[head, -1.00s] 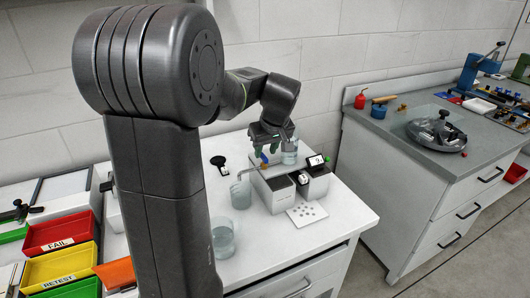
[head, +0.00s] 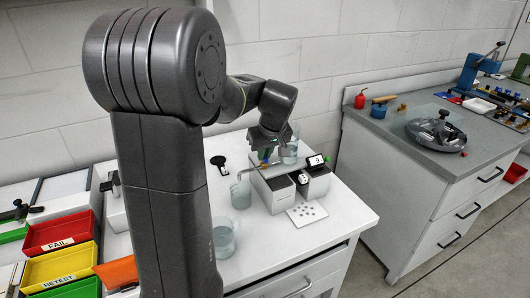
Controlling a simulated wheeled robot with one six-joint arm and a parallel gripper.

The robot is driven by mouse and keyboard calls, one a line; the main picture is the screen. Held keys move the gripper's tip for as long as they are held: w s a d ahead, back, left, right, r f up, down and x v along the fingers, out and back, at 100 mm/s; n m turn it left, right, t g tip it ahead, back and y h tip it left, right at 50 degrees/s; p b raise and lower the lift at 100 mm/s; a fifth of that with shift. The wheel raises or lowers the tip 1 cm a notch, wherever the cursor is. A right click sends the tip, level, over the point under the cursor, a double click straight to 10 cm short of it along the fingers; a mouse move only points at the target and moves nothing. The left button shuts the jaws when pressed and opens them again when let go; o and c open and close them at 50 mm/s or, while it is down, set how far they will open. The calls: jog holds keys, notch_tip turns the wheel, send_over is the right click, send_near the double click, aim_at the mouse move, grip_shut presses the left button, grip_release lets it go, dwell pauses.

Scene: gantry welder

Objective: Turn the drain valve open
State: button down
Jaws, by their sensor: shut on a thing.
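The drain valve (head: 263,157) is a small fitting with a blue part, set above the white and dark bench unit (head: 279,198). A thin spout (head: 247,169) runs left from it and bends down over a glass beaker (head: 240,195). My gripper (head: 268,152) reaches down from above and is shut on the valve's handle. The fingers cover most of the handle, so its exact angle is hard to tell. A clear vessel with liquid (head: 289,152) stands just right of the gripper, at the back of the unit.
A second beaker (head: 225,238) stands nearer on the white bench. A black round-topped stand (head: 219,163) is to the left.

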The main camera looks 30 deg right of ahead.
jog(key=m, duration=0.2)
jog(key=m+h, duration=0.1)
jog(key=shift+w+a+m+g, duration=0.1)
jog(key=shift+a+m+g, duration=0.1)
jog(key=shift+m+g, duration=0.15)
jog(key=m+h, duration=0.1)
jog(key=m, duration=0.1)
jog(key=m+g+h+b, duration=0.1)
jog(key=m, duration=0.1)
jog(key=shift+w+a+m, duration=0.1)
jog(key=shift+m, duration=0.15)
jog(key=m+b, duration=0.1)
jog(key=m, duration=0.1)
jog(key=m+g, duration=0.1)
jog(key=m, duration=0.1)
jog(key=shift+w+f+m+g+h+b, duration=0.1)
jog(key=shift+w+m+g+h+b, duration=0.05)
jog(key=shift+m+g+h+b, duration=0.2)
jog(key=m, duration=0.2)
jog(key=m+g+b, duration=0.1)
jog(key=m, duration=0.1)
jog(key=shift+w+m+g, duration=0.15)
jog(key=shift+m+g, duration=0.15)
jog(key=shift+m, duration=0.05)
jog(key=c, duration=1.5)
grip_release()
